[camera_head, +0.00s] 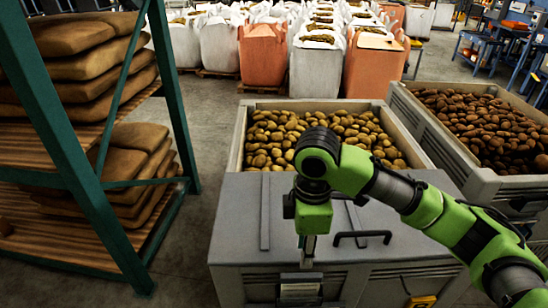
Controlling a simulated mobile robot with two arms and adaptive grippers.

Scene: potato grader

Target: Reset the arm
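My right arm (430,210), green and black, reaches in from the lower right over the grey lidded box (235,220). Its wrist bends down, and my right gripper (307,250) points downward in front of the box, near its front edge. The gripper is small and seen edge-on, so I cannot tell whether its fingers are apart or whether it touches the box. I see nothing clearly held in it. My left gripper is not in view.
A crate of yellowish potatoes (240,150) stands behind the box. A crate of brown potatoes (485,185) is at the right. A green-framed rack (75,160) with brown sacks (85,70) stands at the left. Bare floor (195,240) lies between rack and box.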

